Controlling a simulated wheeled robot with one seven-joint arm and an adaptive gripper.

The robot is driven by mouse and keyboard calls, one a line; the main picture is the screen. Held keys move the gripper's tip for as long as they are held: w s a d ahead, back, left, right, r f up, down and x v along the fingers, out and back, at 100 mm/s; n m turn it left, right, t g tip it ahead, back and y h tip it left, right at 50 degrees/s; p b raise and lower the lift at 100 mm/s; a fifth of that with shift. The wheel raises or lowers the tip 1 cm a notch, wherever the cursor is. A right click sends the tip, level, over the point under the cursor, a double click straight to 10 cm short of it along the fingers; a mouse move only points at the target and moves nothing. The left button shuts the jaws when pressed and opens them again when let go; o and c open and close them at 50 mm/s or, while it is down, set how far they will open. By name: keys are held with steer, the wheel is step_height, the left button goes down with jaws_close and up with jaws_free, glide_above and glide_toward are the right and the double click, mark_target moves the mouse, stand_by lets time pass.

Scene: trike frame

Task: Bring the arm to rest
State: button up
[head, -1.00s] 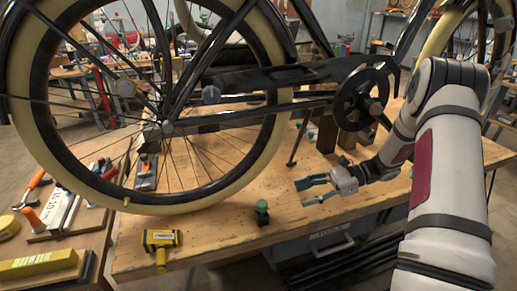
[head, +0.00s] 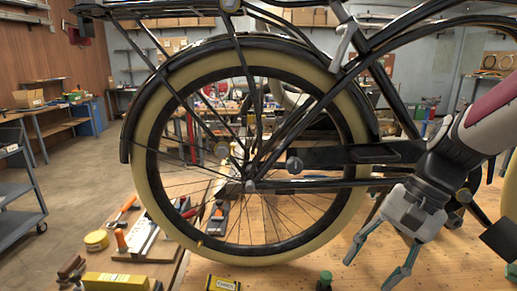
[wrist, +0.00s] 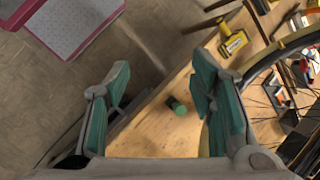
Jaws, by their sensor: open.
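My gripper (head: 372,262) hangs at the lower right of the head view, in front of the trike frame and above the wooden workbench. Its two teal fingers are spread apart and nothing is between them. In the wrist view my gripper (wrist: 158,105) is also open, with bench and floor showing past the fingers. The trike's rear wheel (head: 160,190), with its cream tyre, stands upright on the bench to the left of the gripper. My arm reaches in from the right edge.
A green-topped knob (wrist: 176,105) and a yellow box (wrist: 233,43) lie on the bench (wrist: 165,132). Yellow tape (head: 96,240) and a yellow level (head: 115,282) are at lower left. Open floor lies between.

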steer(key=s+r+n+t+h+p, duration=0.1)
steer(key=s+r+n+t+h, duration=0.1)
steer(key=s, duration=0.5)
steer(key=s+r+n+t+h+p, duration=0.1)
steer(key=s+r+n+t+h, duration=0.2)
steer(key=s+r+n, duration=0.2)
steer(key=shift+s+a+r+n+p, duration=0.2)
steer(key=shift+s+n+p, duration=0.3)
steer(key=shift+s, duration=0.5)
